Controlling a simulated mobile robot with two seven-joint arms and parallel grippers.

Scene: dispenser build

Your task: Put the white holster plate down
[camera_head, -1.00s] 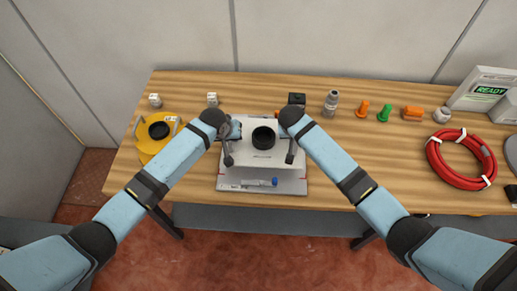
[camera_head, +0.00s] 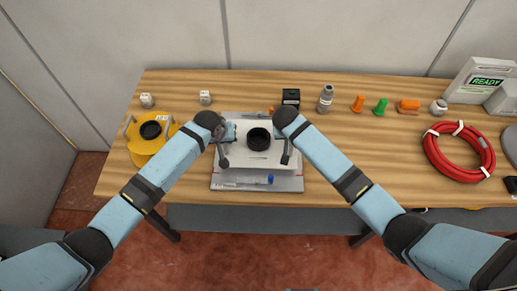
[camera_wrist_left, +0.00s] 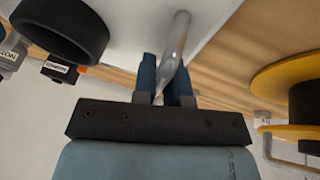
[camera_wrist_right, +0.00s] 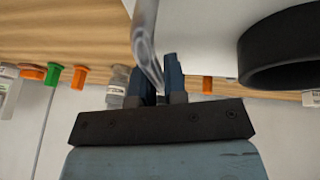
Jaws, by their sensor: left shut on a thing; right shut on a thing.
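The white holster plate (camera_head: 262,157) with a black ring (camera_head: 258,139) on it is in the middle of the head view, over a grey-white mat (camera_head: 230,184). It has a metal handle at each side. My left gripper (camera_wrist_left: 168,88) is shut on the left handle (camera_wrist_left: 175,45). My right gripper (camera_wrist_right: 159,88) is shut on the right handle (camera_wrist_right: 146,40). In the head view both grippers are mostly hidden by my wrists. I cannot tell whether the plate touches the mat.
A yellow spool (camera_head: 145,148) stands left. A black box (camera_head: 291,97), grey bottle (camera_head: 325,98), several orange and green pieces, and a red hose coil (camera_head: 459,152) are behind and right. The table between mat and coil is clear.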

